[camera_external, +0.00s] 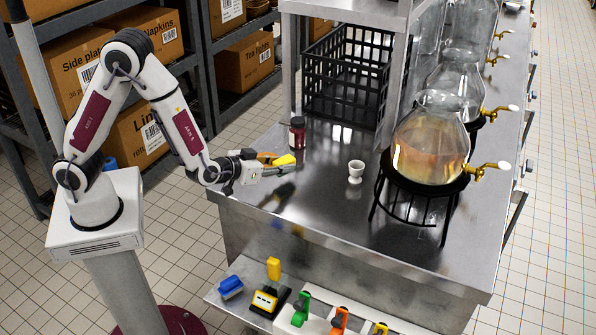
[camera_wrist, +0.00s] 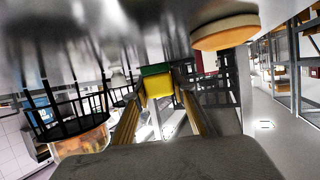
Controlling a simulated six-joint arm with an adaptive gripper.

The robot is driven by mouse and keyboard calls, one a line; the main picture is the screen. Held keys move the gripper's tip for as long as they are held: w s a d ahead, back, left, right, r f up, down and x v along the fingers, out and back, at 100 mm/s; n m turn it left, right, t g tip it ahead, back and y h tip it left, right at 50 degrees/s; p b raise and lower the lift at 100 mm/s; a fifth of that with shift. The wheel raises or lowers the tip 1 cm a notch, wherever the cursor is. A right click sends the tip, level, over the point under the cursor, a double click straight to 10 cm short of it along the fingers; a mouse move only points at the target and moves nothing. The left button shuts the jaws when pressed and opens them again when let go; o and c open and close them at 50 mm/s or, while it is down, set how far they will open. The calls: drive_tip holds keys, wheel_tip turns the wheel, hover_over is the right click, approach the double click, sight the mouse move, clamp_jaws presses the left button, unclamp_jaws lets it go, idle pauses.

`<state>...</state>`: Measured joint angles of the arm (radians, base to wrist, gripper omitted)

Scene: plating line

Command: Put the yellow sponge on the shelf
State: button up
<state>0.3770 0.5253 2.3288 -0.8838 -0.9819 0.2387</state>
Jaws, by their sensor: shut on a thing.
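The yellow sponge (camera_external: 285,160) is in my gripper (camera_external: 289,168), held above the left edge of the steel counter (camera_external: 325,215). In the wrist view, the sponge (camera_wrist: 158,86) shows a yellow face with a green layer and sits between both fingers of my gripper (camera_wrist: 158,98). My gripper is shut on it. A steel upper shelf (camera_external: 352,11) stands over the back of the counter, and a lower steel ledge (camera_external: 217,299) runs along the front. I cannot tell which one the task calls the shelf.
A red jar (camera_external: 297,134), a white egg cup (camera_external: 356,171) and a black crate (camera_external: 342,85) stand on the counter. Glass dispensers (camera_external: 432,143) on black stands line the right. A blue item (camera_external: 231,287) and several coloured tools lie on the ledge. A tan round thing (camera_wrist: 225,31) is near my gripper.

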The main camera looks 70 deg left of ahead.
drive_tip(key=shift+f, duration=1.55)
drive_tip(key=shift+f, duration=0.2)
drive_tip(key=o, duration=0.9)
drive_tip(key=shift+r, duration=0.2)
drive_tip(key=shift+s+d+r, duration=0.1)
drive_tip(key=shift+s, duration=0.05)
drive_tip(key=shift+v, duration=5.85)
drive_tip(key=shift+d, duration=0.1)
